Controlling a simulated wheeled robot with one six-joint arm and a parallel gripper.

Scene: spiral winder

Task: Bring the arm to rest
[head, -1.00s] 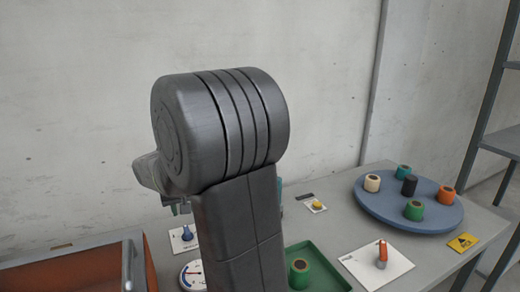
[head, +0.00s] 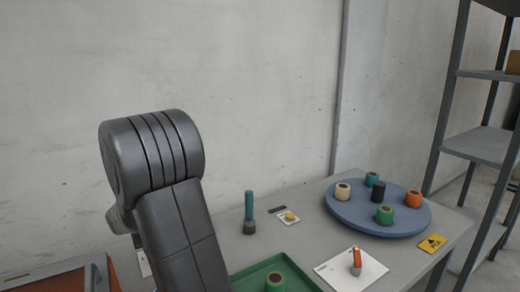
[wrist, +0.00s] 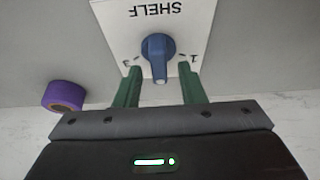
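A blue knob (wrist: 158,52) stands on a white plate (wrist: 115,22) marked SHELF, just beyond the fingertips. The knob's pale tip points towards my gripper, between the marks 3 and 1. I cannot tell how far the fingertips are above the plate. In the head view, my dark arm stands bent at the left and hides my gripper.
A purple spool (wrist: 63,96) lies beside the plate. A blue round platter (head: 350,215) holds several spools. A green tray (head: 245,281) holds a green spool (head: 275,282). A teal-topped post (head: 249,205) and an orange lever (head: 356,262) stand on the table. Shelving (head: 478,146) is at right.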

